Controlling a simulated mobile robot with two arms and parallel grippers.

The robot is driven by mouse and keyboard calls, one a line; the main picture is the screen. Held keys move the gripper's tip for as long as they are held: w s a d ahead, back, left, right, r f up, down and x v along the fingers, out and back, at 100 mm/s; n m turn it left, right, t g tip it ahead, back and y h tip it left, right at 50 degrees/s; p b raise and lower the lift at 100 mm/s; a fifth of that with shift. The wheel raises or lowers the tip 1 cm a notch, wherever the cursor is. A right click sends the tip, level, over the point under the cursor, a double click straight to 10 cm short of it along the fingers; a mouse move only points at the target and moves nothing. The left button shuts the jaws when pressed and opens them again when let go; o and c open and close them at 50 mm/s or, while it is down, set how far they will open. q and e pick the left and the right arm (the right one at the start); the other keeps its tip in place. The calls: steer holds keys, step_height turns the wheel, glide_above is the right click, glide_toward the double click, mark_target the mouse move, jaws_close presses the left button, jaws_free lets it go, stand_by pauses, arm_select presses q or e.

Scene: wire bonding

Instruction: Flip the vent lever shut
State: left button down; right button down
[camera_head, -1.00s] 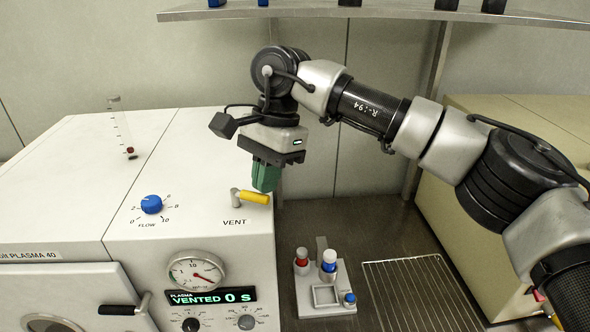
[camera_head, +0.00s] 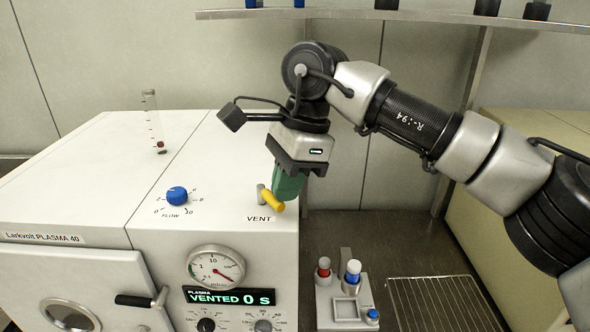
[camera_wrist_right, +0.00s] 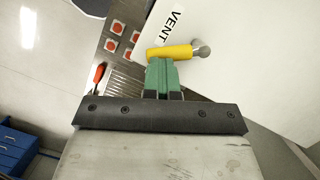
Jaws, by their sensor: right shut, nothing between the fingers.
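The vent lever (camera_head: 271,200) has a yellow handle and a silver pivot. It sits on the white top of the plasma machine (camera_head: 100,185), by the printed word VENT. In the head view its handle points right and toward the front. My right gripper (camera_head: 288,190) has green fingers, shut and empty, right behind the handle. In the right wrist view the green fingertips (camera_wrist_right: 160,62) are at the yellow handle (camera_wrist_right: 168,52), seemingly touching its side. The machine's display (camera_head: 229,297) reads VENTED 0 s. My left gripper is not in view.
A blue flow knob (camera_head: 177,196) and a clear flow tube (camera_head: 153,122) are on the machine top, left of the lever. A pressure gauge (camera_head: 215,267) is on the front. A small holder with red and blue-capped bottles (camera_head: 345,300) and a wire rack (camera_head: 435,303) stand right.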

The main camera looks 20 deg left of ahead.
steer(key=shift+s+a+f+m+b, duration=0.2)
steer(key=shift+s+m+b, duration=0.15)
steer(key=shift+m+b, duration=0.35)
steer(key=shift+s+a+m+t+b, duration=0.1)
steer(key=shift+s+m+t+b, duration=0.15)
steer(key=shift+m, duration=0.35)
steer(key=shift+s+a+m+t+b, duration=0.15)
steer(key=shift+m+t+b, duration=0.1)
steer(key=shift+m, duration=0.35)
steer(key=shift+s+a, duration=0.2)
steer(key=shift+s, duration=0.05)
stand_by(2.3)
steer(key=shift+d, duration=0.1)
